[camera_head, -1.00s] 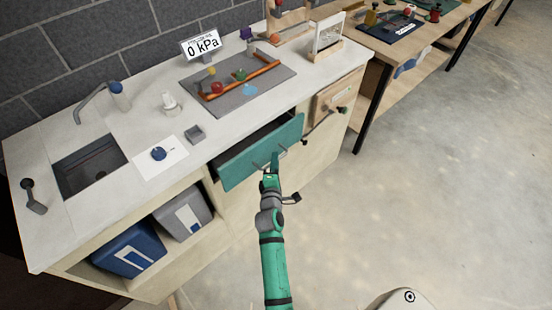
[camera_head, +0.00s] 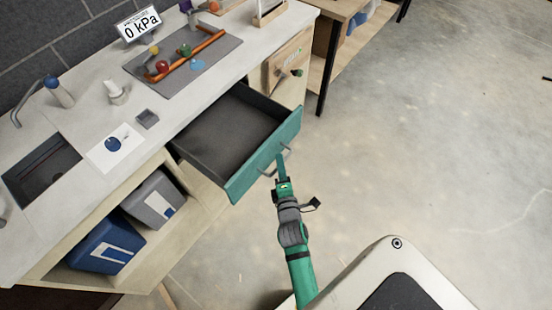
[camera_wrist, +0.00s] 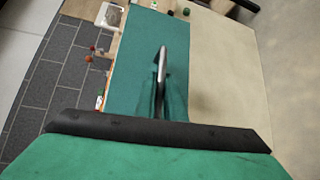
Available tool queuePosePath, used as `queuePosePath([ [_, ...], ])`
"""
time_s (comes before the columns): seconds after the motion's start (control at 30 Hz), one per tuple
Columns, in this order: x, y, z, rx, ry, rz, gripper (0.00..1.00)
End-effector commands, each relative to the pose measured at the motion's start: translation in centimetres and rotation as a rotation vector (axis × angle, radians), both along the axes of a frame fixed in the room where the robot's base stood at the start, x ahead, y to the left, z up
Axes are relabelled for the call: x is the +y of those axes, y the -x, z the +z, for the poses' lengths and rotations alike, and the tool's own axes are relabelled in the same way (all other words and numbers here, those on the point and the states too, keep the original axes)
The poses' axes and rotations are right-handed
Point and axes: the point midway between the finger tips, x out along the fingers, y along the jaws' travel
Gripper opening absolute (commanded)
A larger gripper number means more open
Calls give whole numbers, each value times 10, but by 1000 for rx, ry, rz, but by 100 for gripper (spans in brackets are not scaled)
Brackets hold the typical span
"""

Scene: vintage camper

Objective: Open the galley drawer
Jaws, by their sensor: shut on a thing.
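The galley drawer (camera_head: 270,153) has a teal front and a dark, empty-looking inside. It stands well out from the counter, and most of its floor shows in the head view. My gripper (camera_head: 281,168) is at the drawer's metal bar handle (camera_head: 267,172), shut on it. In the wrist view the teal front (camera_wrist: 140,68) fills the middle, with the handle (camera_wrist: 164,66) upright in the picture and my gripper (camera_wrist: 160,98) at it. The exact finger contact is partly hidden.
The white counter (camera_head: 75,105) carries a grey mat (camera_head: 215,62) with an orange rail and small coloured balls. A sink (camera_head: 40,170) is at left. Blue (camera_head: 105,245) and grey (camera_head: 153,200) bins sit in the open shelf below. The floor (camera_head: 420,130) at right is clear.

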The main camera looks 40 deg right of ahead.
Motion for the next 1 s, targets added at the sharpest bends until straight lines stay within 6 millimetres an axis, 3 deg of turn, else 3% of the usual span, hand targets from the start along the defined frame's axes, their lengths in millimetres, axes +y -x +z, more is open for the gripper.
queuePosePath([
  [0.33, -5, 4, 0, 2, 2, -9, 0],
  [0.4, -5, 4, 0, 2, 2, -10, 24],
  [0.43, -5, 4, 0, 2, 2, -10, 27],
  [0.77, -3, 4, 0, 1, 1, -7, 27],
  [1.0, 10, 27, 3, 3, 1, -8, 27],
])
